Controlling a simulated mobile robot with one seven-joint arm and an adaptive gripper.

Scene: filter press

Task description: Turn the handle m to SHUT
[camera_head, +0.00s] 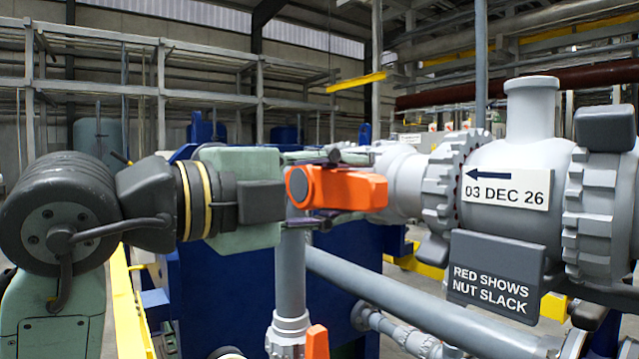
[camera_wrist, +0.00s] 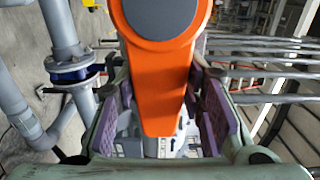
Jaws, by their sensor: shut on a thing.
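An orange handle (camera_head: 350,190) with a dark round cap at its left end shows in the middle of the head view, lying about level and extending to the right. In the wrist view the same orange handle (camera_wrist: 160,90) comes down between the purple-padded fingers, with its grey cap at the top. My gripper (camera_head: 340,187) reaches in from the left and is shut on this handle, one finger above and one below it in the head view. No letter m or SHUT mark is readable on or beside the handle, and the fingers cover part of it.
A second orange handle (camera_head: 317,342) sits on the pipe below. A large grey flanged valve body (camera_head: 500,190) stands close on the right, with a dark sign (camera_head: 495,275) reading "RED SHOWS NUT SLACK". A grey pipe (camera_head: 410,305) slopes below. A blue panel (camera_head: 215,290) stands behind.

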